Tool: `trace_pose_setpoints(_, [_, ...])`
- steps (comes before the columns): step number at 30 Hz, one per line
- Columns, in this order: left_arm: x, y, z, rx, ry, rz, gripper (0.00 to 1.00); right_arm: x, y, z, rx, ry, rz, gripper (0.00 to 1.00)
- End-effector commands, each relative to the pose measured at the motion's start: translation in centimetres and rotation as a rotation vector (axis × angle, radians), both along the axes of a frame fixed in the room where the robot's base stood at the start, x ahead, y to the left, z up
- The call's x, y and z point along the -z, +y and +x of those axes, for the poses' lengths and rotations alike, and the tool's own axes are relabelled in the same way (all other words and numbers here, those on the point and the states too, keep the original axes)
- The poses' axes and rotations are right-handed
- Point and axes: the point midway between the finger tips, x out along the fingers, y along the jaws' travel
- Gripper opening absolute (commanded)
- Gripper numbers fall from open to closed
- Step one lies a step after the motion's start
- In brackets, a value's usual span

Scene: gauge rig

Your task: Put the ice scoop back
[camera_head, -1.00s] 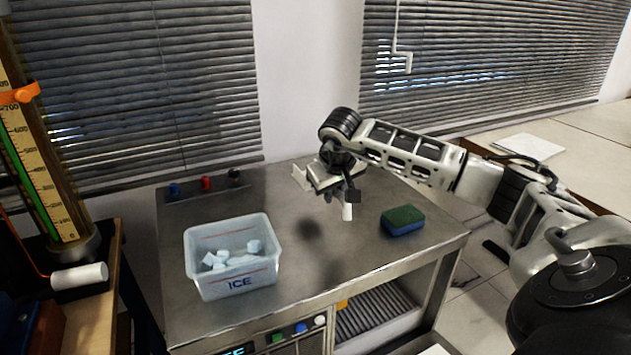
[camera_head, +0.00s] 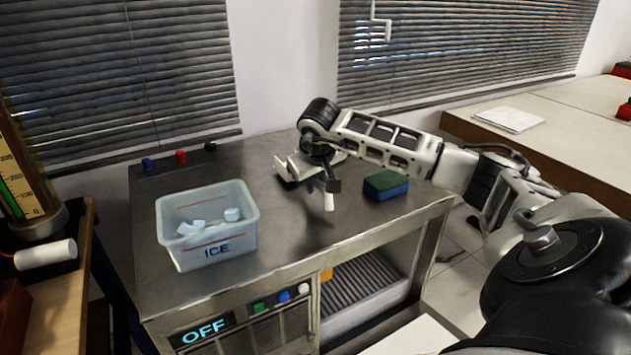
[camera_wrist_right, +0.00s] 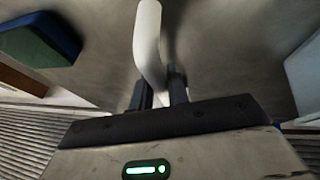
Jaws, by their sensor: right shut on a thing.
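My right gripper (camera_head: 328,186) is shut on the ice scoop (camera_head: 329,202), whose white handle end sticks out below the fingers. The rest of the scoop is hard to make out behind the gripper. In the right wrist view the white curved handle (camera_wrist_right: 148,42) runs up from between the two dark fingers (camera_wrist_right: 160,92). The gripper is above the steel counter (camera_head: 270,215), right of a clear tub (camera_head: 208,255) marked ICE, which holds several white ice cubes (camera_head: 203,227). My left gripper is not in view.
A green and blue sponge (camera_head: 386,187) lies just right of the gripper, also in the right wrist view (camera_wrist_right: 38,42). Small knobs (camera_head: 181,157) line the back left. An OFF display (camera_head: 203,332) is on the counter's front. The counter between tub and gripper is clear.

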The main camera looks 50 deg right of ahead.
Motion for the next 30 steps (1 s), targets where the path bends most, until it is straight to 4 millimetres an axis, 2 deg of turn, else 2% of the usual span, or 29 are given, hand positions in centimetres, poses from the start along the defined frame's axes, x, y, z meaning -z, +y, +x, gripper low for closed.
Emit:
trace_pose_setpoints(29, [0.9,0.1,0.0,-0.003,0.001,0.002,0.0,1.4,0.0,0.0,0.0,0.0,0.0,0.0])
trace_pose_setpoints(30, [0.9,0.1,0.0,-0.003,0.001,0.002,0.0,1.4,0.0,0.0,0.001,0.0,0.0,0.19])
